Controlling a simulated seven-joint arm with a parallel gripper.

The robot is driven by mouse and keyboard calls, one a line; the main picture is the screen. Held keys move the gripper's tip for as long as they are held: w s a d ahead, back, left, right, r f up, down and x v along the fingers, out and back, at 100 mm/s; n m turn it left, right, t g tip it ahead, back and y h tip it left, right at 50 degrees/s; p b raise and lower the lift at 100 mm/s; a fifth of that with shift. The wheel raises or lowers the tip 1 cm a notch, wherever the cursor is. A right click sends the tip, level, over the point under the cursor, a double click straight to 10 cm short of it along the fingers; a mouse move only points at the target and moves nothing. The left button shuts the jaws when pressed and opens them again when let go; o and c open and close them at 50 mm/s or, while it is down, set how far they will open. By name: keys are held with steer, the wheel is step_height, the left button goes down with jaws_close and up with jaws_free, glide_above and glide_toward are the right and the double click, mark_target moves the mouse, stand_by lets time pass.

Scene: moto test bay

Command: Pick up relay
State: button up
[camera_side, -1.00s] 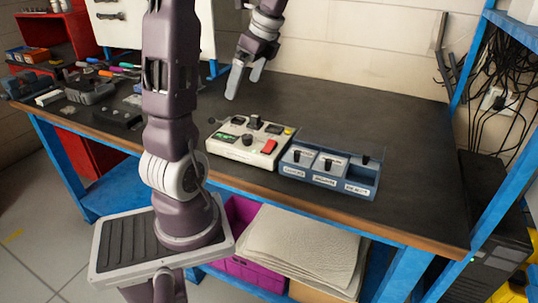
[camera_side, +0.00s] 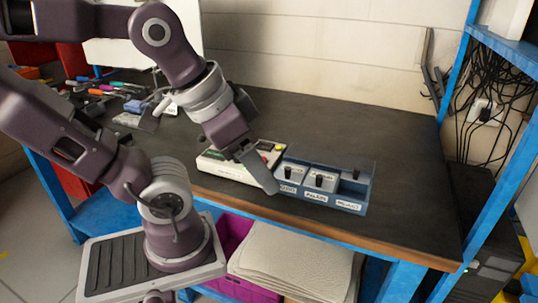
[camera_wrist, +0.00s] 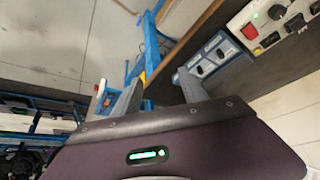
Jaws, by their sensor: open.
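My gripper (camera_side: 268,184) is open and points down over the near side of the bench, in front of the left end of a blue divided tray (camera_side: 340,206). Only one finger shows clearly there. In the wrist view both fingers of my gripper (camera_wrist: 142,82) stand apart with nothing between them. The tray holds small black parts: one at left (camera_side: 288,173) and one in the middle (camera_side: 319,180). A grey-white tester (camera_side: 216,168) with a red button stands left of the tray, partly hidden by my gripper. I cannot tell which black part is the relay.
The black bench top (camera_side: 400,150) is clear behind and right of the tray. Tools and small parts (camera_side: 105,92) lie at the back left. A blue shelf post (camera_side: 452,75) rises at the right. Paper sheets (camera_side: 295,255) lie on the lower shelf.

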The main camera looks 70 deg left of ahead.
steer(key=w+a+r+n+g, duration=0.2)
steer(key=w+a+n, duration=0.2)
steer(key=w+a, duration=0.75)
steer(key=s+a+f+n+g, duration=0.1)
steer(key=a+f, duration=0.2)
steer(key=a, duration=0.6)
steer(key=s+a+f+n+g, duration=0.1)
steer(key=a+f+n, duration=0.1)
steer(key=a, duration=0.7)
steer(key=s+a+f+n+g, duration=0.1)
steer(key=a+f, duration=0.3)
steer(key=a, duration=0.5)
steer(key=shift+a+f+n+g, duration=0.25)
steer(key=shift+n+g, duration=0.05)
steer(key=shift+n, duration=0.2)
steer(key=f, duration=0.4)
steer(key=w+f, duration=0.1)
steer(key=f, duration=0.1)
steer(key=shift+f, duration=0.55)
jaws_close()
